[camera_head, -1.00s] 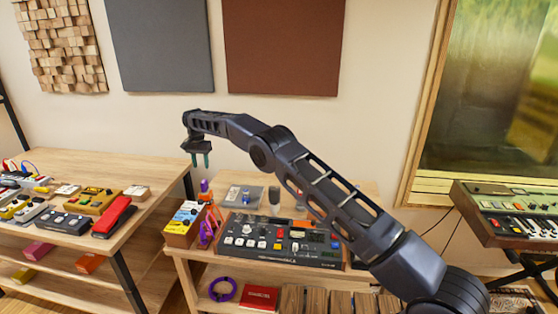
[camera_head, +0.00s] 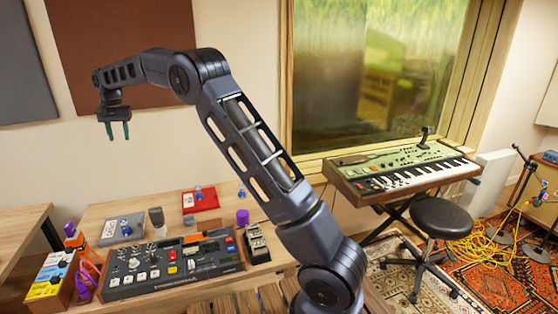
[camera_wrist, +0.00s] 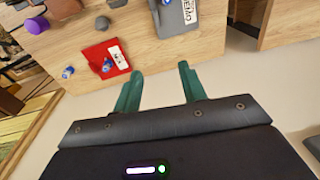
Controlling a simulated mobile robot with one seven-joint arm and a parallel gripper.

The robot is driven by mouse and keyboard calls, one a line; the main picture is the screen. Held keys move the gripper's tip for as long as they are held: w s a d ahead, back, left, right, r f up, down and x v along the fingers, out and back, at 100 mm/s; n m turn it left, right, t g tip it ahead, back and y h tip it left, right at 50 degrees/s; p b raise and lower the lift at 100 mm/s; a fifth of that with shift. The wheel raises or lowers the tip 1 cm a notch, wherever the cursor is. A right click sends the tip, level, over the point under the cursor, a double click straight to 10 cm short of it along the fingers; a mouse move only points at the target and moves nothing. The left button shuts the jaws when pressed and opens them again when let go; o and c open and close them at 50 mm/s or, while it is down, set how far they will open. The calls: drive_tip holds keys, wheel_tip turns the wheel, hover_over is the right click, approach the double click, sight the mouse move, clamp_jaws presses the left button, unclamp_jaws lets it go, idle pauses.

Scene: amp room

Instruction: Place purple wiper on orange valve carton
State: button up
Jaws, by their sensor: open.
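My gripper (camera_head: 118,131) is open and empty, raised above the bench with its two green fingers pointing down. In the wrist view my gripper (camera_wrist: 159,76) also has its fingers apart with nothing between them. A small purple cylinder (camera_head: 243,217) stands at the bench's right rear; it shows in the wrist view (camera_wrist: 36,24). An orange item (camera_head: 75,241) with a purple top stands at the bench's left end, beside looped purple pieces (camera_head: 88,278). I cannot tell which purple thing is the wiper, or whether the orange item is the valve carton.
The bench (camera_head: 100,212) also holds a black mixer (camera_head: 170,266), a red flat case (camera_head: 201,202), a grey case (camera_head: 122,230), a dark cup (camera_head: 157,217) and a box of coloured cards (camera_head: 50,277). A keyboard (camera_head: 405,170) and a black stool (camera_head: 443,218) stand to the right.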

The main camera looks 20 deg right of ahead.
drive_tip(key=s+d+r, duration=0.3)
drive_tip(key=d+r, duration=0.1)
drive_tip(key=d, duration=0.5)
drive_tip(key=s+d+r+t, duration=0.1)
drive_tip(key=s+d+r, duration=0.25)
drive_tip(key=d, duration=0.55)
drive_tip(key=s+d+r, duration=0.2)
drive_tip(key=d+r, duration=0.2)
drive_tip(key=d, duration=0.5)
drive_tip(key=s+d+r+t, duration=0.1)
drive_tip(key=s+d+r, duration=0.1)
drive_tip(key=s+d, duration=1.2)
drive_tip(key=s+d+f, duration=0.4)
drive_tip(key=s, duration=0.3)
drive_tip(key=s+d+f+t, duration=0.1)
drive_tip(key=s+d+f, duration=0.3)
drive_tip(key=s, duration=0.4)
drive_tip(key=s+d+f, duration=0.4)
drive_tip(key=s+d, duration=0.1)
drive_tip(key=s, duration=0.2)
drive_tip(key=shift+s+d+t+h, duration=0.15)
drive_tip(key=shift+s+t+h, duration=0.25)
